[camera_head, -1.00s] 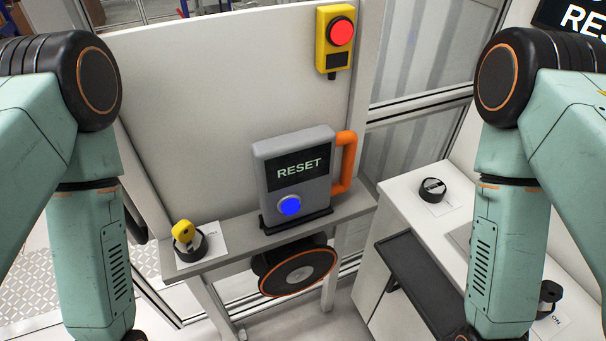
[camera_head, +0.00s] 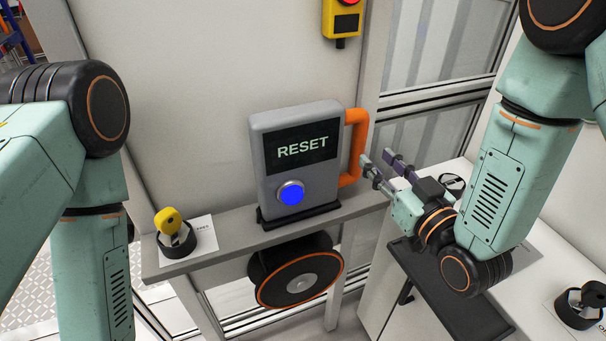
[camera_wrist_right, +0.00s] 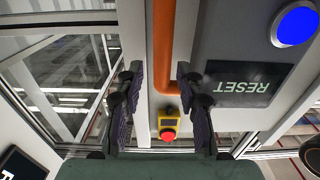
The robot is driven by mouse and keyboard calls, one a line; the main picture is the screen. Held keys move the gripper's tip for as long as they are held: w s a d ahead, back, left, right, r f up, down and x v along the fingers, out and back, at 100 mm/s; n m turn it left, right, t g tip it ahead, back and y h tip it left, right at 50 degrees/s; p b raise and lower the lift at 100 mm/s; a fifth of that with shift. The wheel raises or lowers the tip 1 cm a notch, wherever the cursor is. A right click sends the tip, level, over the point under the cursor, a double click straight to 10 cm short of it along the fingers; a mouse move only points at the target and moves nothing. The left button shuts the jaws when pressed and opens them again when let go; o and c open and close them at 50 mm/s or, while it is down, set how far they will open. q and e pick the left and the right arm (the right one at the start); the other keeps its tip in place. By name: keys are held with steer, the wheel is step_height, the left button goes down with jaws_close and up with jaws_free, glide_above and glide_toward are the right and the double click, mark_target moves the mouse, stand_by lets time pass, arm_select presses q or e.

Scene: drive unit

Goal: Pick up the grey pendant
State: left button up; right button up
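The grey pendant (camera_head: 269,182) stands upright on a black base on the grey shelf, with a RESET screen, a blue button and an orange handle (camera_head: 353,148) on its right side. My right gripper (camera_head: 375,157) is open and empty, its fingers pointing at the handle from the right. In the right wrist view the handle (camera_wrist_right: 163,45) runs between the lines of the two open fingers (camera_wrist_right: 160,72), and the pendant (camera_wrist_right: 225,60) is at the right. I cannot tell whether the fingertips reach the handle. My left gripper is out of view.
The shelf (camera_head: 225,240) also holds a yellow knob in a black ring (camera_head: 173,230) at left. A black-and-orange reel (camera_head: 296,274) hangs below. A yellow box with a red button (camera_head: 342,18) is on the wall above. A white counter (camera_head: 535,270) is at right.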

mark_target(363, 145)
steer(key=shift+w+a+r, duration=0.1)
steer(key=shift+w+r, duration=0.1)
steer(key=shift+w, duration=0.05)
steer(key=shift+w+a+r, duration=0.1)
steer(key=shift+w+a, duration=0.1)
steer(key=shift+w, duration=0.15)
steer(key=p+x, duration=0.1)
steer(key=x, duration=0.4)
steer(key=shift+a+p, duration=0.2)
steer(key=shift+p, duration=0.2)
steer(key=shift+w+a, duration=0.1)
steer(key=shift+w, duration=0.25)
